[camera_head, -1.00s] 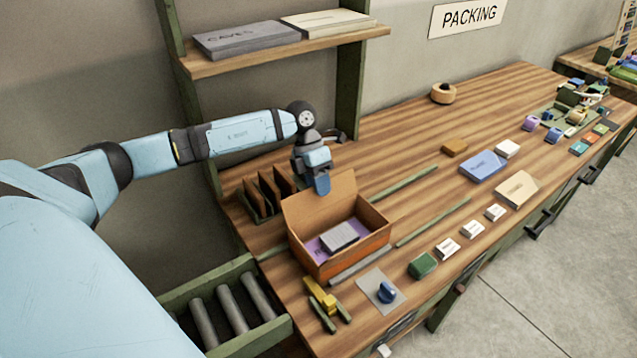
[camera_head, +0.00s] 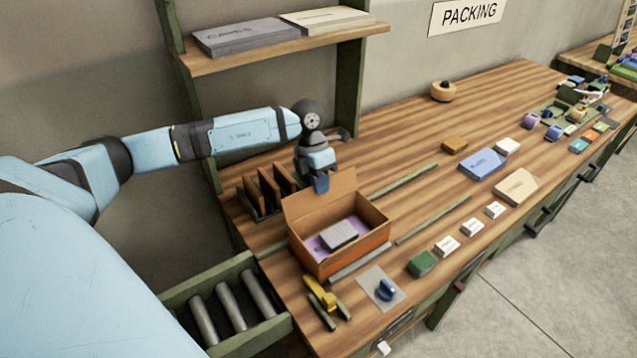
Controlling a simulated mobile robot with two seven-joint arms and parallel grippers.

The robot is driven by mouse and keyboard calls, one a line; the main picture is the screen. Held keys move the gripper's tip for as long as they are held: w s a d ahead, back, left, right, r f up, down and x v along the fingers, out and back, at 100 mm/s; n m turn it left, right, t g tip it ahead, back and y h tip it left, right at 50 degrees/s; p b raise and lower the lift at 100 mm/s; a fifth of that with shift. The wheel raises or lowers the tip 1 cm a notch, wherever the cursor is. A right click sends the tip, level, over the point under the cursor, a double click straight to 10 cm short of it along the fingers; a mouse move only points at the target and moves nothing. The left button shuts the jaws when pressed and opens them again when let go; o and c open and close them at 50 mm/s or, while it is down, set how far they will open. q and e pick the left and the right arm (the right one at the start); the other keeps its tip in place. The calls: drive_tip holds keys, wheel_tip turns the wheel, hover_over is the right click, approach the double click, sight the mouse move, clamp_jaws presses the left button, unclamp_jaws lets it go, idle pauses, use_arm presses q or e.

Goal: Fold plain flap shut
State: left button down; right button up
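An orange-brown cardboard box (camera_head: 352,259) stands open on the wooden workbench. A purple sheet and a grey block (camera_head: 339,235) lie inside it. A plain flap (camera_head: 318,203) stands up along the box's back side, with no marking that I can see. My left gripper (camera_head: 321,184) points down just behind the top edge of this flap, its blue fingertips overlapping it in the picture. I cannot tell whether the fingers touch the flap, or whether they are apart. My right gripper is not in the view.
Brown dividers in a rack (camera_head: 268,191) stand left of the box. Green rails (camera_head: 402,181) run along the bench. A yellow tool (camera_head: 321,293) and a grey plate with a blue knob (camera_head: 381,289) sit in front. A shelf (camera_head: 290,52) hangs behind the arm.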

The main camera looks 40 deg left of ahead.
sight(324, 204)
use_arm(q)
drive_tip(key=shift+s+d+r+t+y+b, duration=0.15)
drive_tip(key=shift+d+t+y+b, duration=0.2)
drive_tip(key=shift+d+y, duration=0.55)
drive_tip(key=shift+s+d+t+y+b, duration=0.2)
drive_tip(key=shift+y+b, duration=0.3)
drive_tip(key=shift+y, duration=0.4)
drive_tip(key=shift+s+d+t+y+b, duration=0.1)
drive_tip(key=shift+d+t+y+b, duration=0.3)
drive_tip(key=shift+y, duration=0.5)
